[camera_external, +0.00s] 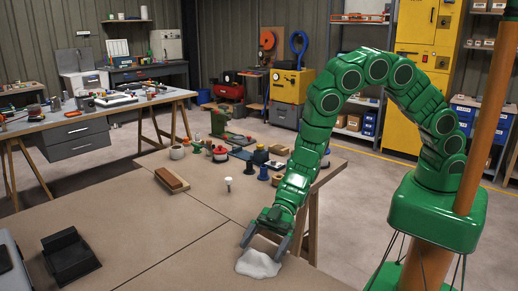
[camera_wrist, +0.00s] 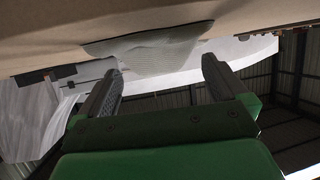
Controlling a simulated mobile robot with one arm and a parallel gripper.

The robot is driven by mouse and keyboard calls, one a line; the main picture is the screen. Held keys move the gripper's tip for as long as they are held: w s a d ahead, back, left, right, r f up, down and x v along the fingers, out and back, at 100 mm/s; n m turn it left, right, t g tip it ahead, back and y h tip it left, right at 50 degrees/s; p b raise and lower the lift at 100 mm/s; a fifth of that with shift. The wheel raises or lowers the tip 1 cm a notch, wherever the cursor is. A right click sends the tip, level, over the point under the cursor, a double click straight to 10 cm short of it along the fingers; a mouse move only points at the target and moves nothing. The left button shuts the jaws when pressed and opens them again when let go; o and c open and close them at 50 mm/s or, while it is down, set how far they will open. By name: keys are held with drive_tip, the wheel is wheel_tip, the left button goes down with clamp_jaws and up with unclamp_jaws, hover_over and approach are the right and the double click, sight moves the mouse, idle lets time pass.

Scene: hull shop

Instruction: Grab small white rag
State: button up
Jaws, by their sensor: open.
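A small white rag (camera_external: 258,264) lies crumpled on the brown table near the front, right of the middle, in the external view. My gripper (camera_external: 265,240) is open, with its fingers pointing down close above the rag's far side. In the wrist view the rag (camera_wrist: 158,48) shows as a pale bundle against the tabletop, between and beyond the two spread fingertips of my gripper (camera_wrist: 160,75). Nothing is between the fingers near their bases. I cannot tell whether a fingertip touches the rag.
A black tray (camera_external: 70,259) sits at the left of the table (camera_external: 130,220). A reddish-brown block (camera_external: 172,179) and a small white-topped item (camera_external: 228,184) stand farther back. Several jars and tools crowd the far end. The table between tray and rag is clear.

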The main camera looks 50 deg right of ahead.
sight(254, 260)
drive_tip(key=shift+x, duration=2.5)
drive_tip(key=shift+w, duration=0.2)
drive_tip(key=shift+c, duration=0.5)
drive_tip(key=c, duration=1)
